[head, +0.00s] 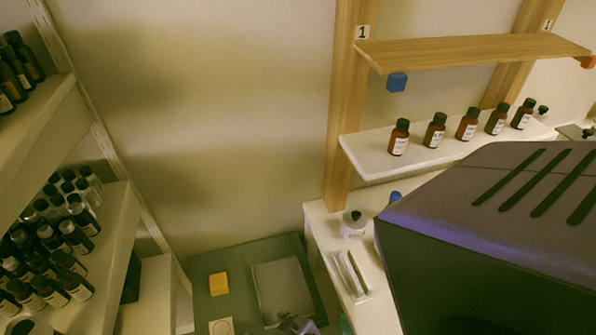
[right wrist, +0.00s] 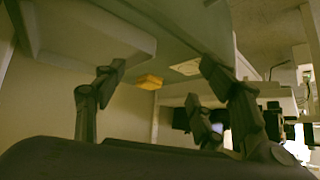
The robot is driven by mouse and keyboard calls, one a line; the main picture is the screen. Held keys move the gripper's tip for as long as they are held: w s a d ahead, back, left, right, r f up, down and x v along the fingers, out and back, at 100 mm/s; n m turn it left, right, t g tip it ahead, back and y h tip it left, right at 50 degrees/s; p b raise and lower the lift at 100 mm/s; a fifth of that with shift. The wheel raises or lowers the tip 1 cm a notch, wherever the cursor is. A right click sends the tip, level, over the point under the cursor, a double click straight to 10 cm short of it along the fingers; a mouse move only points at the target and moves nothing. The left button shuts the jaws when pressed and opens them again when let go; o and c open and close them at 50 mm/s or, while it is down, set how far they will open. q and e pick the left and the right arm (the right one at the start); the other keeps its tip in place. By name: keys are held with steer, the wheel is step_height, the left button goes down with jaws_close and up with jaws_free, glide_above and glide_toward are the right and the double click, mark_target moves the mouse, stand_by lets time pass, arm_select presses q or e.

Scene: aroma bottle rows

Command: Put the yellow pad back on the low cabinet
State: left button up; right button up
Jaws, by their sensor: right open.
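The yellow pad (head: 218,284) lies flat on the grey-green top of the low cabinet (head: 240,258), left of a grey tray (head: 283,290). It also shows in the right wrist view (right wrist: 150,82), beyond and between the fingertips, apart from them. My right gripper (right wrist: 160,72) is open, with nothing between its fingers. In the head view only a small part of a gripper (head: 297,325) shows at the bottom edge, by the tray's near end. My left gripper cannot be made out in either view.
A pale square card (head: 221,326) lies near the pad. Shelves of dark bottles (head: 50,235) stand close on the left. A white counter (head: 335,255) and a shelf with a row of brown bottles (head: 435,132) are on the right. My own dark arm part covers the lower right.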

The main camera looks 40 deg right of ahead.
steer(key=s+d+f+m+h, duration=0.1)
steer(key=s+d, duration=0.4)
steer(key=shift+s+h, duration=0.25)
steer(key=shift+h, duration=0.05)
